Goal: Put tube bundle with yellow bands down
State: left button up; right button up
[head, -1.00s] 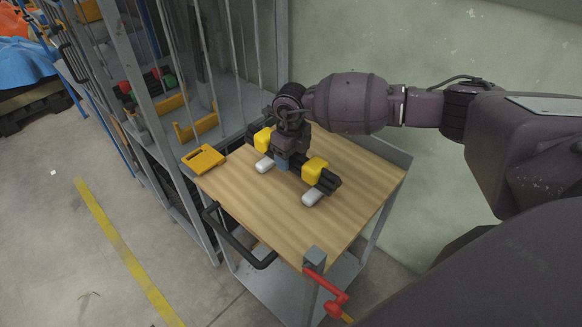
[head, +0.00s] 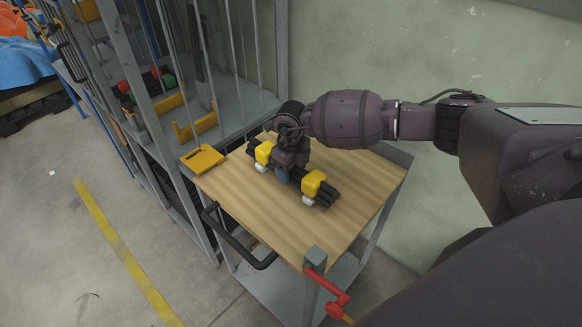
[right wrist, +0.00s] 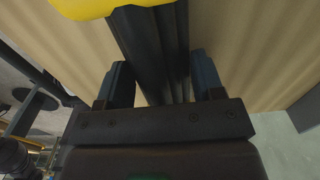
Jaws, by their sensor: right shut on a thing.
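The bundle of black tubes (head: 324,196) with yellow bands lies across the middle of the wooden cart top in the head view. One yellow band (head: 313,183) is near its right end and another (head: 264,152) near its left end. My right gripper (head: 284,175) is shut on the bundle between the bands. The right wrist view shows the tubes (right wrist: 155,50) between my two fingers. Two white supports (head: 308,200) (head: 261,168) show below the bundle, mostly hidden by it. I cannot tell whether it touches them. My left gripper is not in view.
The wooden cart top (head: 270,222) has free room in front of the bundle. A yellow flat object (head: 202,159) lies at its left edge. A grey metal rack (head: 160,130) stands close at left. A black handle (head: 238,243) and red lever (head: 328,288) are at the front.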

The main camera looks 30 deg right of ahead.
jog(key=shift+f, duration=0.1)
jog(key=o, duration=1.3)
jog(key=shift+r, duration=0.55)
notch_tip(320, 180, up, 10)
jog(key=shift+r+p, duration=0.1)
jog(key=shift+p, duration=0.45)
jog(key=shift+r, duration=0.85)
jog(key=shift+s+f, duration=0.1)
jog(key=shift+s, duration=0.05)
